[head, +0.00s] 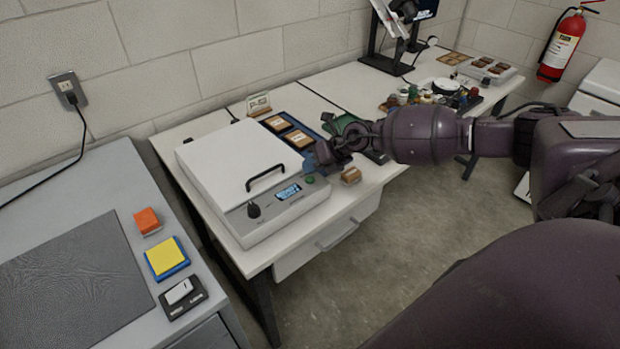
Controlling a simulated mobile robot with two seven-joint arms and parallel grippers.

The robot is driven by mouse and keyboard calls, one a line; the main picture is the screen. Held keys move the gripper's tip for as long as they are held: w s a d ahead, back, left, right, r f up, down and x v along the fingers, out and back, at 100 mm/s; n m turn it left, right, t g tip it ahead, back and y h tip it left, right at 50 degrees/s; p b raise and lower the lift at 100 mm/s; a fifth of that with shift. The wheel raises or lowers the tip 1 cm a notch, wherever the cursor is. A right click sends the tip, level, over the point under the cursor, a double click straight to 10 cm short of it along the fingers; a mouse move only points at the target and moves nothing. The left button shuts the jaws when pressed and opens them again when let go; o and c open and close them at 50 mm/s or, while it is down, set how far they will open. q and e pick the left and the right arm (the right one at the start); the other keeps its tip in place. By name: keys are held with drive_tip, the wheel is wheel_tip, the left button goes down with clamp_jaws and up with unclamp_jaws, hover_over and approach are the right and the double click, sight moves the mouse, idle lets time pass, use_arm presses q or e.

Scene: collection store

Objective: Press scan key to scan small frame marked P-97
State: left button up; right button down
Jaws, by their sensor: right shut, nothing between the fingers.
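A flatbed scanner (239,171) with its white lid down stands on the white table. Its front panel has a lit blue display (288,192), a black knob (254,210) and a green key (310,180). My right gripper (322,158) is shut and empty, just behind and above the green key; I cannot tell whether it touches the scanner. A card (259,104) starting "P-9" stands behind the scanner; its last character is unclear. Small frames (280,123) lie on a blue tray beside the scanner. Whether a frame lies under the lid is hidden. My left gripper is not in view.
A small brown block (351,175) sits right of the scanner near the table edge. A grey desk (100,190) at left holds an orange block (147,220) and yellow notes (165,256). Various small items crowd the table's far end. Open floor lies in front.

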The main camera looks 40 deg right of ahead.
drive_tip(key=shift+f, duration=0.1)
idle(0.6)
drive_tip(key=shift+f, duration=0.35)
